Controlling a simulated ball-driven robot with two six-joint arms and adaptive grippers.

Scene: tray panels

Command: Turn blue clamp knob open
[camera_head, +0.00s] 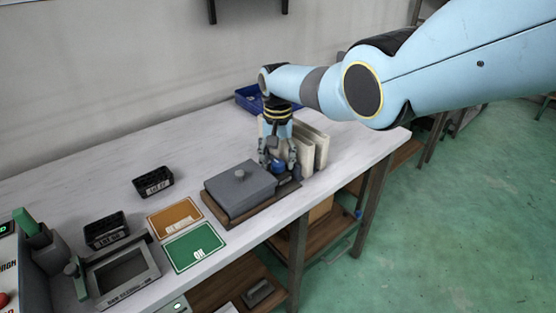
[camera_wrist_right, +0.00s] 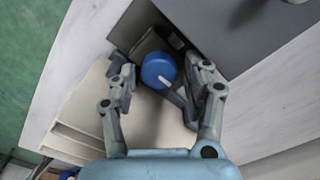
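The blue clamp knob (camera_wrist_right: 158,70) has a round face with a white mark on it. It sits on a dark clamp base at the edge of a grey block (camera_head: 240,186); in the head view the knob (camera_head: 278,165) shows small between my fingers. My right gripper (camera_wrist_right: 163,80) reaches down over it, with one finger on each side. The fingers are open, and a small gap seems to show on each side of the knob. In the head view my right gripper (camera_head: 279,173) is partly blurred against the clamp. My left gripper is not in view.
Upright cream panels (camera_head: 312,148) stand close beside my right gripper. A blue bin (camera_head: 248,98) is behind it. An orange card (camera_head: 175,217), a green card (camera_head: 193,247) and black bins (camera_head: 153,182) lie to the left on the white table (camera_head: 90,178).

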